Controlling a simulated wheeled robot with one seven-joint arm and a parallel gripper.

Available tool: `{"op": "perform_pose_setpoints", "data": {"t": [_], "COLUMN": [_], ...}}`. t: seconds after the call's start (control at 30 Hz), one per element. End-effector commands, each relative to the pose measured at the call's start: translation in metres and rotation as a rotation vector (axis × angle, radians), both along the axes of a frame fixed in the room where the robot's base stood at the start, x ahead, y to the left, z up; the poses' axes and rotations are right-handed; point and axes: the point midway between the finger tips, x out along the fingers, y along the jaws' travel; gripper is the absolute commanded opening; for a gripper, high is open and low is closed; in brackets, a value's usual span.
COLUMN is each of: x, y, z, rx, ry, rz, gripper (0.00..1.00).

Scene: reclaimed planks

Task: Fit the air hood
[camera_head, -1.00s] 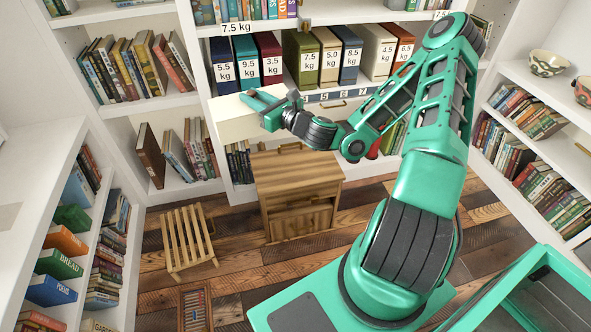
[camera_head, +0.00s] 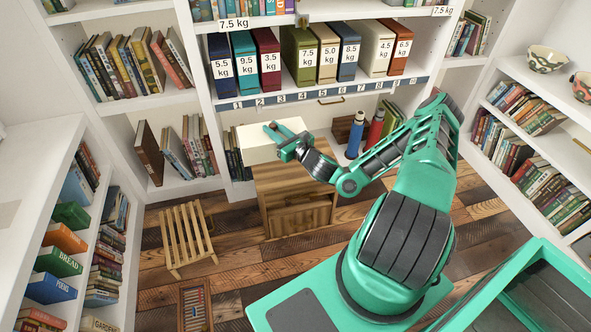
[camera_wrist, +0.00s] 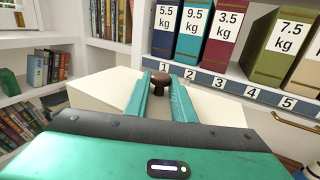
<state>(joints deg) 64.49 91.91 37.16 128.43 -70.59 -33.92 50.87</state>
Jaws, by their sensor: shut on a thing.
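The air hood is a cream box-shaped piece (camera_head: 258,148) with a dark brown knob (camera_wrist: 160,79) on top. My gripper (camera_head: 283,133) is shut on the knob, its teal fingers on either side of it in the wrist view. The hood is at the top of a brown wooden cabinet (camera_head: 295,187) standing on the plank floor, and covers its back left part. The hood sticks out past the cabinet's left edge. I cannot tell whether its underside touches the cabinet or hangs just above it.
Behind stands a white shelf with a numbered strip (camera_head: 330,96) and several binders marked in kilograms (camera_head: 301,58). A blue bottle (camera_head: 355,135) and a red bottle (camera_head: 375,130) stand right of the cabinet. A slatted wooden stool (camera_head: 188,235) stands on the floor at left.

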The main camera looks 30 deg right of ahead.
Motion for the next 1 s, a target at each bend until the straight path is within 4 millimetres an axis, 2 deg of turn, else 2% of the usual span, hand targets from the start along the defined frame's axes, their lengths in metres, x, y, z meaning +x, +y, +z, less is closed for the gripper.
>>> {"op": "perform_pose_setpoints", "data": {"t": [0.03,0.2,0.37,0.47,0.9,1.0], "x": [-0.002,-0.009,-0.012,-0.01,0.014,0.018], "y": [-0.003,-0.005,-0.007,-0.014,-0.093,-0.106], "z": [-0.018,-0.057,-0.074,-0.081,-0.131,-0.139], "rx": [0.003,-0.005,-0.011,-0.016,-0.018,-0.016], "ry": [0.004,0.005,0.005,0.003,0.004,0.004], "rz": [-0.011,-0.03,-0.038,-0.04,-0.04,-0.04], "gripper": [0.0,0.0,0.0,0.0,0.0,0.0]}}
